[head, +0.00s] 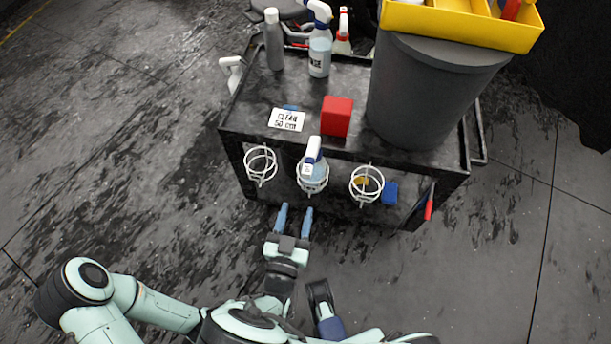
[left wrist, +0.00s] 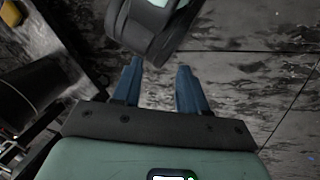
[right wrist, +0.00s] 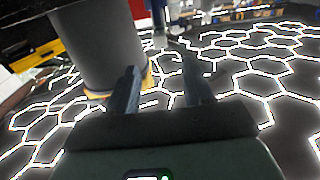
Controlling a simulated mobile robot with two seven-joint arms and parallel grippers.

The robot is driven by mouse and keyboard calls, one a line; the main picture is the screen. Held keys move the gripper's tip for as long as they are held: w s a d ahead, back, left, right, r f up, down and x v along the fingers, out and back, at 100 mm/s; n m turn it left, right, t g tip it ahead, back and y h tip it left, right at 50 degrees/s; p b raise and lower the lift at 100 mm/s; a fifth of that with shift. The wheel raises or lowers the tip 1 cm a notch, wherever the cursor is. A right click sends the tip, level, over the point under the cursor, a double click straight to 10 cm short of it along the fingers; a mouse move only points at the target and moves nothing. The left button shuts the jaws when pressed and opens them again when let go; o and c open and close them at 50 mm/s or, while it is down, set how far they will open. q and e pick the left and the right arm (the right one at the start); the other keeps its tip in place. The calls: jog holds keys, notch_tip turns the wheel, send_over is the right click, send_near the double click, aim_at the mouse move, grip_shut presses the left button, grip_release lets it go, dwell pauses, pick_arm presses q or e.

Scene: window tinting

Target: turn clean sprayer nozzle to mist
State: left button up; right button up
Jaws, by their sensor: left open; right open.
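A spray bottle with a white and blue head (head: 313,150) stands in the middle wire ring on the cart's near side; its label is too small to read. Another spray bottle (head: 320,55), with a blue and white head and dark lettering, stands on the cart top. Which one is the clean sprayer, and how its nozzle is set, I cannot tell. My right gripper (head: 293,220) is open and empty, short of the ringed bottle. Its fingers also show in the right wrist view (right wrist: 160,88). My left gripper (left wrist: 155,85) is open and empty over the floor.
The black cart (head: 250,105) carries a grey bin (head: 430,95) with a yellow tray (head: 460,25), a red block (head: 336,116), a printed card (head: 287,120) and a grey bottle (head: 274,40). Empty rings (head: 260,164) flank the middle one. Floor left of the cart is clear.

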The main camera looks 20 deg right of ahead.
aim_at(306, 176)
pick_arm(q)
jog(key=shift+t+y, duration=0.3)
jog(key=shift+t, duration=0.2)
jog(key=w, duration=0.1)
jog(key=w+a+f+b, duration=0.1)
jog(key=w+f, duration=0.1)
jog(key=shift+a+f+b, duration=0.1)
jog(key=shift+a+b, duration=0.15)
jog(key=shift+b, duration=0.15)
pick_arm(e)
jog(key=x, duration=1.1)
jog(key=shift+w+f, duration=0.1)
jog(key=shift+w, duration=0.05)
grip_shut()
